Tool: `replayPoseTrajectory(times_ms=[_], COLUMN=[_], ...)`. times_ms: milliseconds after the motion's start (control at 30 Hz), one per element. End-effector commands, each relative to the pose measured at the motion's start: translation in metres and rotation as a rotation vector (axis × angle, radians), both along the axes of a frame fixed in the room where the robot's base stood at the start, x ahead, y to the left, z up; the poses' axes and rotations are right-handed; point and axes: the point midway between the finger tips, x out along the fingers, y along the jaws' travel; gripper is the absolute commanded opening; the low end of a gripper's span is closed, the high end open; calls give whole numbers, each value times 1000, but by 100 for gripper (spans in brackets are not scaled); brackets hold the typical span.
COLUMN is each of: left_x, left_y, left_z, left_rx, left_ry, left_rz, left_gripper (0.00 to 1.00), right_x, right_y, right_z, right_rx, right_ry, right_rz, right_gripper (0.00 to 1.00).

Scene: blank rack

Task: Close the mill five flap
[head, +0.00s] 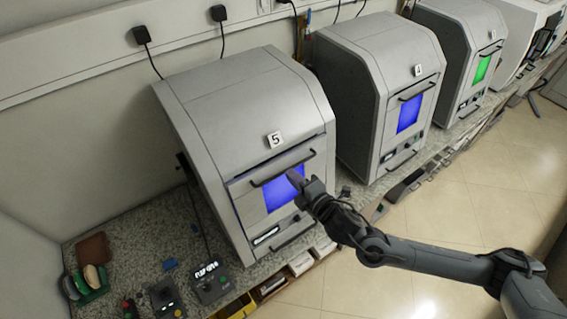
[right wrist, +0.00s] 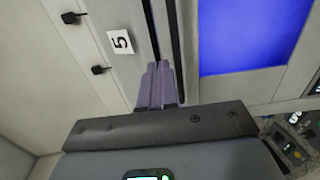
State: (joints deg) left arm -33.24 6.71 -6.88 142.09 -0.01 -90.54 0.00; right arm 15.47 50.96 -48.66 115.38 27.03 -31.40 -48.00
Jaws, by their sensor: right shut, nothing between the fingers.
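Mill five (head: 225,95) is the nearest grey machine, with a "5" label (head: 274,140) above its front flap. The flap (head: 250,205) has a blue window and a dark bar handle (head: 283,168) along its top. A dark gap shows between the flap's upper edge and the housing, so it looks slightly ajar. My right gripper (head: 293,176) is shut and empty, in front of the window just below the handle. In the right wrist view its fingers (right wrist: 160,68) are together near the dark bar and gap, between the "5" label (right wrist: 121,42) and blue window (right wrist: 252,35). Contact cannot be told.
Two more mills, one with a blue window (head: 408,114) and one with a green window (head: 482,68), stand along the bench to the right. Control boxes (head: 211,286) and a green holder (head: 90,283) sit on the granite bench at lower left. The tiled floor at right is open.

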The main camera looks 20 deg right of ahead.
Motion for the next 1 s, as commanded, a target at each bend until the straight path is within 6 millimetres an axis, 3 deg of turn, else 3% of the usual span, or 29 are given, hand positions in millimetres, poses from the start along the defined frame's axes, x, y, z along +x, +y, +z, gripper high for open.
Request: replayPoseTrajectory(times_ms=[100,333,1000], left_x=[0,0,1], left_y=[1,2,-1], left_z=[9,18,15], left_rx=[5,9,-5], left_ry=[-1,-1,-2], left_rz=[-3,-5,3], left_gripper=[85,85,85], right_x=[21,45,62], right_y=[3,7,10], right_z=[0,-6,-12], right_rx=[0,0,1], right_ry=[-1,0,-1], right_rz=[-1,-1,-2], right_gripper=[0,0,0])
